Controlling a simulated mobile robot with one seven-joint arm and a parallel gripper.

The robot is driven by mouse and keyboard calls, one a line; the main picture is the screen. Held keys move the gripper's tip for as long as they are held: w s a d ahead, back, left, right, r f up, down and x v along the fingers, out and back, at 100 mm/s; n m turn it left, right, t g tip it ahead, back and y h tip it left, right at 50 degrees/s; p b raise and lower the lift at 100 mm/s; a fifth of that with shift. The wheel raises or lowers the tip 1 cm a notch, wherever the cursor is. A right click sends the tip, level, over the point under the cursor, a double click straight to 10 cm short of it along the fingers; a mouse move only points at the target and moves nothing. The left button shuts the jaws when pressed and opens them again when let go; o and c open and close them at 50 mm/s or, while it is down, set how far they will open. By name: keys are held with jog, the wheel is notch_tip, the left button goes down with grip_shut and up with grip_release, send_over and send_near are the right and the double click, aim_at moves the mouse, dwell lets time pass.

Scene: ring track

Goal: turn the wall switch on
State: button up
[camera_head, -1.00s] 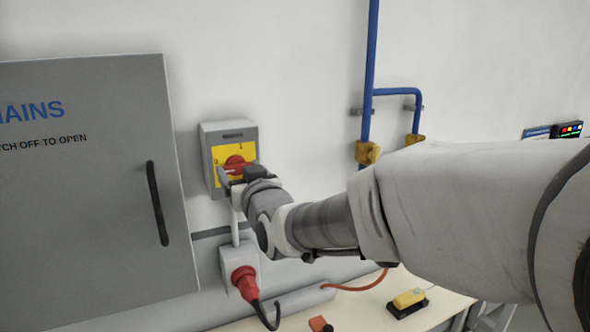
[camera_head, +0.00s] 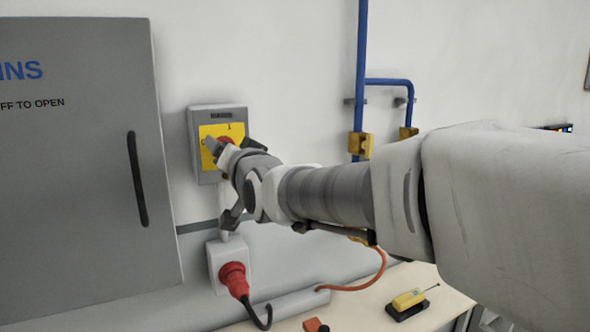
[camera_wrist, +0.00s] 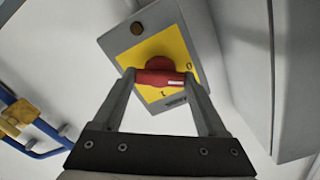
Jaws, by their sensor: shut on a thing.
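The wall switch (camera_head: 217,117) is a grey box with a yellow face plate and a red rotary handle (camera_head: 226,139). In the wrist view the yellow plate (camera_wrist: 183,47) carries an O mark at the right and an I mark below the handle. The red handle (camera_wrist: 160,78) lies roughly level there, with a white mark near its right end. My gripper (camera_wrist: 159,80) has one finger at each end of the handle and is shut on it. In the head view my gripper (camera_head: 222,147) hides part of the handle and plate.
A grey mains cabinet (camera_head: 75,150) with a black handle stands left of the switch. Below the switch is a socket with a red plug (camera_head: 234,278) and cable. Blue pipes (camera_head: 360,70) with yellow valves run on the wall at right. A yellow device (camera_head: 408,299) lies on the bench.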

jog(key=m+b, duration=0.9)
jog(key=m, duration=0.2)
jog(key=shift+m, duration=0.3)
dwell(0.4)
jog(key=o, duration=1.3)
jog(key=b+v, duration=0.2)
jog(key=v, duration=1.5)
jog(key=shift+s, duration=0.2)
